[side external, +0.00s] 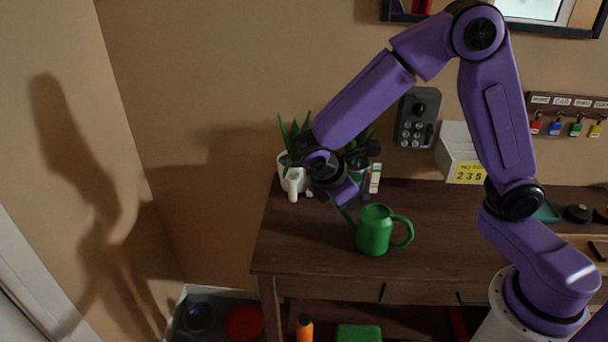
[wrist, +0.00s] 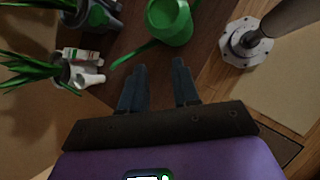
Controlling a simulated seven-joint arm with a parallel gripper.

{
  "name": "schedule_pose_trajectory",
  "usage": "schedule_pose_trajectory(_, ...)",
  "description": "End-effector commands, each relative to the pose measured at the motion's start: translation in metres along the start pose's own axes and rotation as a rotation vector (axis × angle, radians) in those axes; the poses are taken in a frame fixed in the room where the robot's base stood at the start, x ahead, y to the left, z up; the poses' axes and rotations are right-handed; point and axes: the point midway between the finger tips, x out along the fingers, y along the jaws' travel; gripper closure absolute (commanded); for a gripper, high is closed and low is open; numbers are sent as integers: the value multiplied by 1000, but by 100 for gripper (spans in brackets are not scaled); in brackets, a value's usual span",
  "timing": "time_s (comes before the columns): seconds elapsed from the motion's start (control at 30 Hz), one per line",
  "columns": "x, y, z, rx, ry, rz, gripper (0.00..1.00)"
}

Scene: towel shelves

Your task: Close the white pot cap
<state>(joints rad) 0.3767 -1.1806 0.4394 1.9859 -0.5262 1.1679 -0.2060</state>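A white pot (side external: 291,178) holding a spiky green plant stands at the table's back left corner in the side view. A small white piece (side external: 293,190) shows at its front; in the wrist view a white piece (wrist: 88,79) lies beside the pot at the left. I cannot clearly make out a cap or its state. My gripper (wrist: 159,66) is open and empty, its two dark fingers apart over the table. In the side view it hangs right of the white pot and above the green watering can, its fingers partly hidden by my arm.
The green watering can (side external: 374,232) stands just beyond my fingers, its spout (wrist: 132,56) close to the left finger. A second plant (wrist: 97,14) and a small white-and-green box (side external: 375,178) stand near the white pot. The wooden table (side external: 310,245) is bare at its front left.

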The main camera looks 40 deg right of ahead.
Motion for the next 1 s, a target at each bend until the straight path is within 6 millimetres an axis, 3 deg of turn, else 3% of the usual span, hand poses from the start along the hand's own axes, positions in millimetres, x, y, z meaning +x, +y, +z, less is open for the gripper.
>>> schedule_pose_trajectory(0.27,10,36,-5,618,181,-377,69)
schedule_pose_trajectory(0.47,11,82,-3,1074,306,-612,69)
schedule_pose_trajectory(0.63,12,134,14,1470,417,-794,69)
schedule_pose_trajectory(0.8,15,182,44,1807,519,-937,69)
schedule_pose_trajectory(1.0,19,211,68,2013,588,-1023,69)
